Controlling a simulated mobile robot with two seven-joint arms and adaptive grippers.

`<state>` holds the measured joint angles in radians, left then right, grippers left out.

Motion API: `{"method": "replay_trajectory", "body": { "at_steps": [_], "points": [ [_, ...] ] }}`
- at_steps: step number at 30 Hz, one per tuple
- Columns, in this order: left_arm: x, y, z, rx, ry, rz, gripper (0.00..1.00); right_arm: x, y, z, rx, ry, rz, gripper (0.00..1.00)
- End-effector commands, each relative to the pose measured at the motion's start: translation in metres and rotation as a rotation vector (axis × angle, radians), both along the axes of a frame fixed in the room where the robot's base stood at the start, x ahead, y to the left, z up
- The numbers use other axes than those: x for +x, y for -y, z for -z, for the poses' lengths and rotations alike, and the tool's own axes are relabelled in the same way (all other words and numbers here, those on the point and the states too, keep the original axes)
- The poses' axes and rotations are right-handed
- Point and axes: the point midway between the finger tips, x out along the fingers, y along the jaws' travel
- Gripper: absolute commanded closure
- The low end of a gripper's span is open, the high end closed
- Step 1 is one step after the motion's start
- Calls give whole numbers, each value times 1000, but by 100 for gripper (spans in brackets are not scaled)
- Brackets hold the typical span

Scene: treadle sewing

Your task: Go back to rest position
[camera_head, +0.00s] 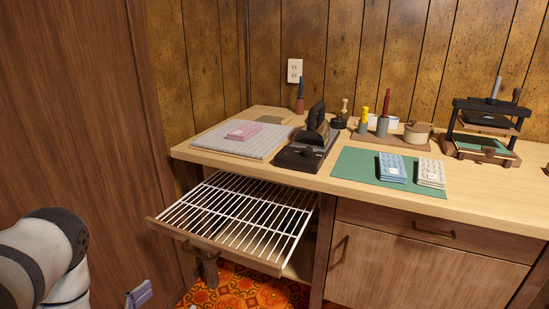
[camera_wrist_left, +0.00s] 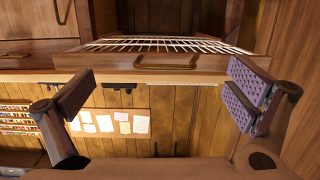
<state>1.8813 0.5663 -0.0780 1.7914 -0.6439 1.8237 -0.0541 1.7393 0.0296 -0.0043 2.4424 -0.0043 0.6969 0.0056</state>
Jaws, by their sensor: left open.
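My left gripper (camera_head: 139,294) shows only in part at the lower left of the head view, below and to the left of the pulled-out drawer (camera_head: 186,238). In the left wrist view my left gripper (camera_wrist_left: 163,92) has its two padded fingers wide apart with nothing between them. The drawer front with its brass handle (camera_wrist_left: 165,62) lies beyond the fingers, apart from them. The drawer's white wire rack (camera_head: 240,212) is bare. My right gripper is not in view.
A wooden panel (camera_head: 75,120) stands at left.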

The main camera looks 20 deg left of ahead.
Motion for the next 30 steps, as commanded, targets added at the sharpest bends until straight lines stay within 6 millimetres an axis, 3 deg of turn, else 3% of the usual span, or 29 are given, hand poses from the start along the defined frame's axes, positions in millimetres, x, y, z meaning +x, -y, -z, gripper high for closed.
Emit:
{"method": "replay_trajectory", "body": {
  "at_steps": [2, 4, 7, 9, 12, 15, 19, 30],
  "points": [
    [-22, 40, 15, -41, -247, -1, 2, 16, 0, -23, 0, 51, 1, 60],
    [-69, 78, 36, -62, -544, -4, 2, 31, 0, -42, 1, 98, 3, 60],
    [-158, 117, 44, -61, -932, -5, 2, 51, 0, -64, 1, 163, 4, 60],
    [-220, 133, 34, -43, -1159, -10, 2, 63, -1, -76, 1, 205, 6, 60],
    [-292, 142, 11, -9, -1405, -25, 2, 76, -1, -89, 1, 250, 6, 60],
    [-337, 144, -8, 19, -1557, -41, 2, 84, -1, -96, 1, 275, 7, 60],
    [-361, 144, -18, 34, -1640, -54, 2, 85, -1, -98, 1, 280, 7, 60],
    [-363, 144, -16, 33, -1646, -54, 2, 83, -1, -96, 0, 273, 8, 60]
  ]
}}
